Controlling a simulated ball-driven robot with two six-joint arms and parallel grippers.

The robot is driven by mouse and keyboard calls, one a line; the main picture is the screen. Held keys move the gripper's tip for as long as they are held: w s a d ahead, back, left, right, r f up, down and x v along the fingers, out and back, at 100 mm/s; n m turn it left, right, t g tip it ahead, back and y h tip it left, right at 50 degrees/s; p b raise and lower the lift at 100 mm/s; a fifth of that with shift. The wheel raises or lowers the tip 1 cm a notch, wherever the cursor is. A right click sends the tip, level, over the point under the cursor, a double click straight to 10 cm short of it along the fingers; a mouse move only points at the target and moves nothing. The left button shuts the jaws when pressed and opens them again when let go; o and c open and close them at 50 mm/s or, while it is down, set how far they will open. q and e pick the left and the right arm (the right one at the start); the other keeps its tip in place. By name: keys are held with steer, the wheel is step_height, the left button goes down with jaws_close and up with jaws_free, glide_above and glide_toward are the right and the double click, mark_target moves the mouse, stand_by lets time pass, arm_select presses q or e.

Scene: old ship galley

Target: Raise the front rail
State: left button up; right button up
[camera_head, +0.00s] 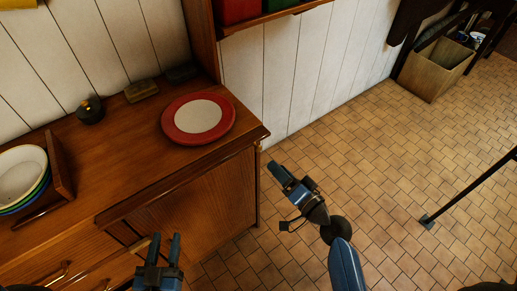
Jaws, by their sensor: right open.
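A wooden rail (182,181) runs along the front edge of the brown wooden counter (110,150). It looks level with or just below the top; I cannot tell exactly how it is hinged. My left gripper (164,248) is in front of the cabinet, below the rail, with its two fingers apart and nothing between them. My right gripper (291,179) is open and empty, to the right of the counter's right end, over the tiled floor in the picture. Neither gripper appears to touch the rail.
A red-rimmed plate (198,118) lies near the counter's right end. Stacked bowls (22,175) stand at left beside a wooden divider (59,164). A dark round pot (90,110) and small blocks (141,90) sit at the back.

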mark_target(260, 150)
steer(key=p+x, duration=0.2)
steer(key=x, duration=0.6)
steer(key=shift+w+a+r, duration=0.15)
steer(key=shift+w+a, duration=0.05)
steer(key=shift+x, duration=0.85)
steer(key=shift+c, duration=0.3)
jaws_close()
